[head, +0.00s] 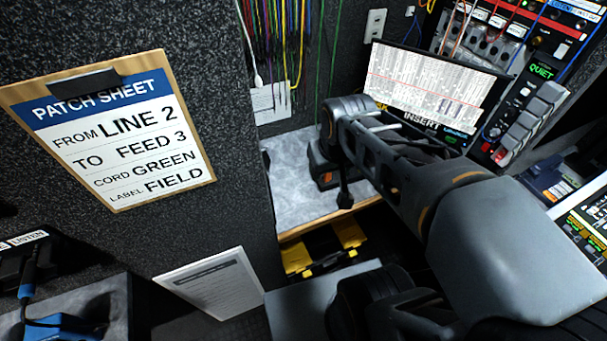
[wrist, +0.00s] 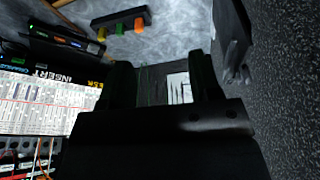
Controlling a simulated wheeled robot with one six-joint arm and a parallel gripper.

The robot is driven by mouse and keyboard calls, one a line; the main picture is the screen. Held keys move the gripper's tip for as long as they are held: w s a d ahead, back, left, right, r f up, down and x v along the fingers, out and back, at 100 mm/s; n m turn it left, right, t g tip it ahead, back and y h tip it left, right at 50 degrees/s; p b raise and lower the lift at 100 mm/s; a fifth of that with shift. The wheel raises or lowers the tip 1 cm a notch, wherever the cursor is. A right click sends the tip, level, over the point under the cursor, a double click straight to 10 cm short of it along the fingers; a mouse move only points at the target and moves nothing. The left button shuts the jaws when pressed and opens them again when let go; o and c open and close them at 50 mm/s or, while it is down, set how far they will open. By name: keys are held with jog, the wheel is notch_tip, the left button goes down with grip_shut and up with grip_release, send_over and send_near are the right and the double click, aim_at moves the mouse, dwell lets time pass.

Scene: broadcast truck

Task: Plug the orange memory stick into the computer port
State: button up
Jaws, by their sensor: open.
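In the wrist view an orange memory stick (wrist: 138,24) stands at the end of a dark holder (wrist: 120,15), beside a green and a yellow one, on the grey counter. My gripper (wrist: 161,72) is open, with nothing seen between its fingers, and is apart from the stick. In the head view my gripper (head: 338,185) hangs over the counter and a small orange patch shows beside it; I cannot tell whether that is the stick. The computer screen (head: 435,90) reads "INSERT"; it also shows in the wrist view (wrist: 38,105). I cannot make out the port.
A dark box with small coloured lights (wrist: 62,40) lies near the screen. The grey counter (head: 293,190) is clear left of my gripper. A dark speckled wall (head: 240,215) with a patch sheet (head: 120,130) stands at left. A yellow-and-black case (head: 297,258) sits below the counter.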

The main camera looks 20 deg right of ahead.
jog(key=w+d+f+g+b, duration=0.25)
jog(key=w+f+b, duration=0.2)
jog(key=w, duration=0.65)
jog(key=n+g+b, duration=0.1)
jog(key=g+b, duration=0.1)
jog(key=b, duration=0.3)
send_near(327, 177)
jog(key=shift+d+f+b, duration=0.15)
jog(key=shift+f+b, duration=0.1)
jog(key=shift+f, duration=1.25)
jog(key=shift+d+f+b, duration=0.15)
jog(key=shift+f+b, duration=0.05)
jog(key=shift+f, duration=1.3)
jog(key=shift+d+f+b, duration=0.15)
jog(key=shift+f+b, duration=0.1)
jog(key=shift+f, duration=1.25)
jog(key=c, duration=1)
jog(key=shift+r, duration=0.15)
